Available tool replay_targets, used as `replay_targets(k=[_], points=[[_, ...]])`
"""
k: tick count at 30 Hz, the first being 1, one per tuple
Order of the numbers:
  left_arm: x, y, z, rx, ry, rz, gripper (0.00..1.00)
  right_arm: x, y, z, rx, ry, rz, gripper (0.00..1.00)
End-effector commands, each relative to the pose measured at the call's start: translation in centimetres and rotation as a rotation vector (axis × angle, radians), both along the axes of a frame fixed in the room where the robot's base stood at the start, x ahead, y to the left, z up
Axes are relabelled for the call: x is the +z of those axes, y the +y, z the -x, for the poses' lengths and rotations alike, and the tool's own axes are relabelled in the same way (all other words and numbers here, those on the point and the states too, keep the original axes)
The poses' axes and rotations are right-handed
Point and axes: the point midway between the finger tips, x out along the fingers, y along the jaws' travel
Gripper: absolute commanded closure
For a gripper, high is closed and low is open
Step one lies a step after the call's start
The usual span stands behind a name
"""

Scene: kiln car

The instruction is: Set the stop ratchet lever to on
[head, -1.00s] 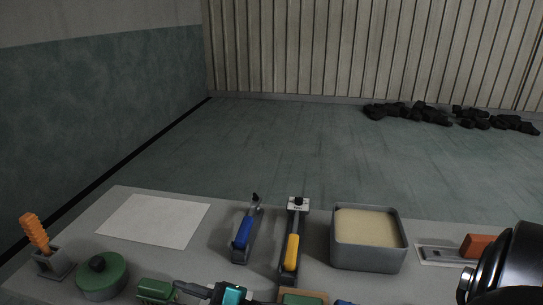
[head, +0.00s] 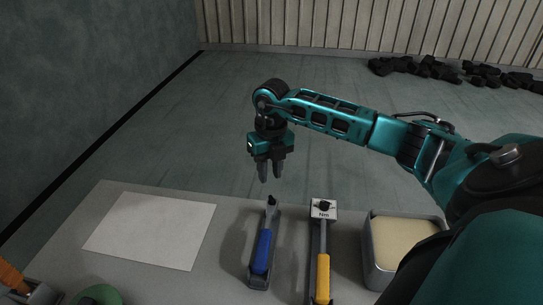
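A blue-handled tool (head: 261,252) lies in a grey holder on the bench, its dark tip pointing to the back. A yellow-handled tool (head: 323,275) lies to its right, with a white plate marked "Nm" and a black knob (head: 324,206) at its far end. I cannot tell which part is the stop ratchet lever or how it is set. My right gripper (head: 271,180) points down above and behind the blue tool's tip. Its fingers are slightly apart with nothing between them, and it appears to touch nothing. My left gripper is not in view.
A grey bin of pale material (head: 405,238) stands right of the tools, partly behind my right arm. A white sheet (head: 150,230) lies at left. A green round object (head: 98,295) and an orange-handled tool (head: 12,277) are at the lower left. Dark lumps (head: 420,68) lie on the far floor.

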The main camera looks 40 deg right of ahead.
Motion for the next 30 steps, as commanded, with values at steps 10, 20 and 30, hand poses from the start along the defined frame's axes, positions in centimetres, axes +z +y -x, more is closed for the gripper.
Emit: replay_targets(k=[10, 20, 30], points=[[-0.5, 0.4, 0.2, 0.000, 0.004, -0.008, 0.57, -1.2, -0.8, 0.0, -0.011, 0.007, 0.028, 0.70], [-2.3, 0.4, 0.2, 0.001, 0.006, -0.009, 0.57, -4.2, -0.7, 0.0, -0.010, 0.006, 0.026, 0.70], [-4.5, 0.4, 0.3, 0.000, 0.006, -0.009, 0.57, -6.9, -0.7, 0.0, -0.010, 0.005, 0.025, 0.70]])
